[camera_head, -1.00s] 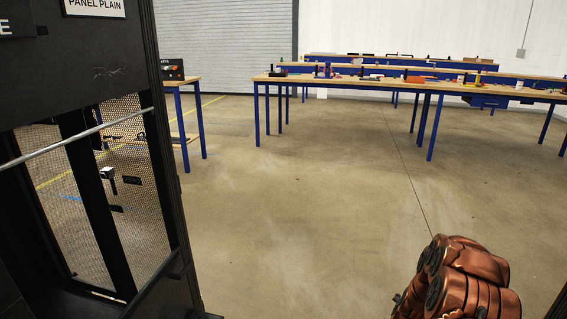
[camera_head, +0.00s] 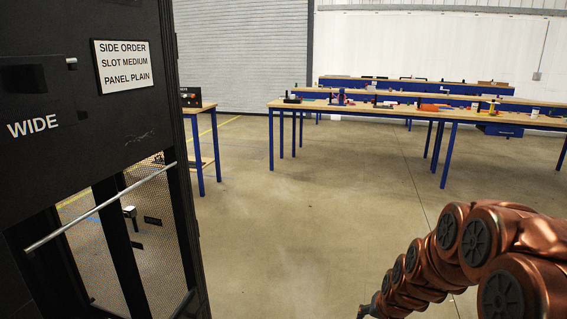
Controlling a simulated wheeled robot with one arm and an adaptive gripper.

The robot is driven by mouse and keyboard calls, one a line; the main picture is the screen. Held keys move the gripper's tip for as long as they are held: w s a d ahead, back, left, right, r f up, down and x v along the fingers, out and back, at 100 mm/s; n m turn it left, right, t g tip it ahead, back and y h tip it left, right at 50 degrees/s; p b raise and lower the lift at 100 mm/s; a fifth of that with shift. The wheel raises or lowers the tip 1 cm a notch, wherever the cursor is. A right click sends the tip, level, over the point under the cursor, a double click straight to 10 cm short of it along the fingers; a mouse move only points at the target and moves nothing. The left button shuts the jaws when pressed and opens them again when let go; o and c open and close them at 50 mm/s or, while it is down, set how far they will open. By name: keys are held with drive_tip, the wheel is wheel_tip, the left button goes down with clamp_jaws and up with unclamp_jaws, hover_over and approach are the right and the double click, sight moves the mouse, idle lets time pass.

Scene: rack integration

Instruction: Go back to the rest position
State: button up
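My copper-coloured arm (camera_head: 450,255) shows at the lower right of the head view, bent and reaching toward the bottom edge. A small dark piece at its lower end touches the bottom edge, and I cannot tell what it is. My gripper's fingers do not show. The arm is over open floor, apart from the rack and the tables.
A black rack (camera_head: 85,130) with mesh, a metal bar (camera_head: 100,208) and a white sign (camera_head: 125,66) stands close on the left. Blue-legged workbenches (camera_head: 440,113) with small items stand at the back. A smaller table (camera_head: 205,150) is behind the rack. The middle floor is clear.

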drive_tip(key=s+a+r+n+g+p, duration=0.1)
drive_tip(key=s+r+p, duration=0.3)
drive_tip(key=s+r, duration=0.4)
drive_tip(key=s+a+r+n+g+p, duration=0.2)
drive_tip(key=s+r, duration=0.7)
drive_tip(key=s, duration=0.6)
drive_tip(key=s+a+r+n+g+p, duration=0.1)
drive_tip(key=s+a+r+g+p, duration=0.1)
drive_tip(key=s+r+p, duration=0.3)
drive_tip(key=s+r+g, duration=0.1)
drive_tip(key=s+r, duration=0.2)
drive_tip(key=s, duration=0.4)
drive_tip(key=shift+a+r+g+h+p, duration=0.25)
drive_tip(key=shift+r+g+h+p, duration=0.05)
drive_tip(key=shift+r+p, duration=0.1)
